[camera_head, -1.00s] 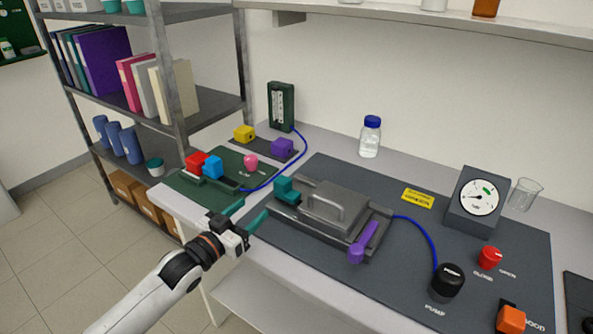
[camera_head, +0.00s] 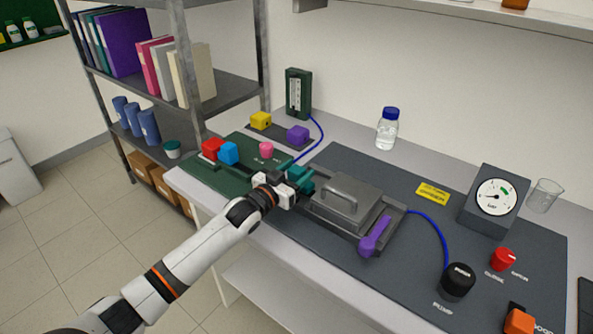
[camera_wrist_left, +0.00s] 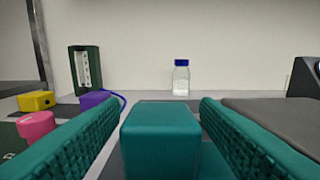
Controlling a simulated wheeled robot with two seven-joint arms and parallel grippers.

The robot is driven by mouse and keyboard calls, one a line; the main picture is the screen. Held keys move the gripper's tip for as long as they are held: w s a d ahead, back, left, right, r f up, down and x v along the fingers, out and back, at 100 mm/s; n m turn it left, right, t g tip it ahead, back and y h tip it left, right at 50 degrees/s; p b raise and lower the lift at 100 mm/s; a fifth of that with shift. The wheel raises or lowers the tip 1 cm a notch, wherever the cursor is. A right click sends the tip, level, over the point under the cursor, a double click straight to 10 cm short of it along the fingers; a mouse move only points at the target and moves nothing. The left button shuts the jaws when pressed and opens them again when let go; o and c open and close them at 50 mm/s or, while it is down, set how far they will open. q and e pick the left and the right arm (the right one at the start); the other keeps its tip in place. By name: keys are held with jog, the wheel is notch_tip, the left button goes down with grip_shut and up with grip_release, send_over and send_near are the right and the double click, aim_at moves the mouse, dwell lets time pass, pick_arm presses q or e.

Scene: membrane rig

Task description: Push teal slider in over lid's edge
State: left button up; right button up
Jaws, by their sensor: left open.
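The teal slider (camera_head: 303,181) is at the left end of the grey lid (camera_head: 361,203), partly hidden by my gripper in the head view. In the left wrist view the slider's block (camera_wrist_left: 160,138) stands upright between my two teal fingers. My left gripper (camera_head: 291,176) is open, with one finger on each side of the block. A gap shows at the left finger; the right finger is close to the block, and I cannot tell if it touches. The lid has a handle and lies in its dark frame. My right gripper is not in view.
A purple lever (camera_head: 374,237) sits at the lid's front right corner. A green panel (camera_head: 215,181) with red, blue and pink parts lies left. A black pump knob (camera_head: 458,280), gauge (camera_head: 495,198) and blue hose stand right. A bottle (camera_head: 387,130) stands behind.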

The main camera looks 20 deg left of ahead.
pick_arm(q)
jog(key=shift+w, duration=0.15)
jog(key=shift+c, duration=0.4)
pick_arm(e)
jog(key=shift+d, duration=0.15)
pick_arm(q)
grip_shut()
jog(key=shift+s+d+p, duration=0.25)
jog(key=shift+d+p, duration=0.05)
jog(key=shift+d, duration=0.35)
jog(key=shift+s+d+p, duration=0.2)
jog(key=shift+d+p, duration=0.05)
jog(key=shift+d, duration=0.5)
jog(key=shift+f, duration=0.1)
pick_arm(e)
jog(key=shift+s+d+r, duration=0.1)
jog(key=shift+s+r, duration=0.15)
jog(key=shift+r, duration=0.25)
pick_arm(q)
jog(key=shift+c, duration=1.5)
grip_release()
jog(key=o, duration=0.4)
jog(key=shift+s+d, duration=0.1)
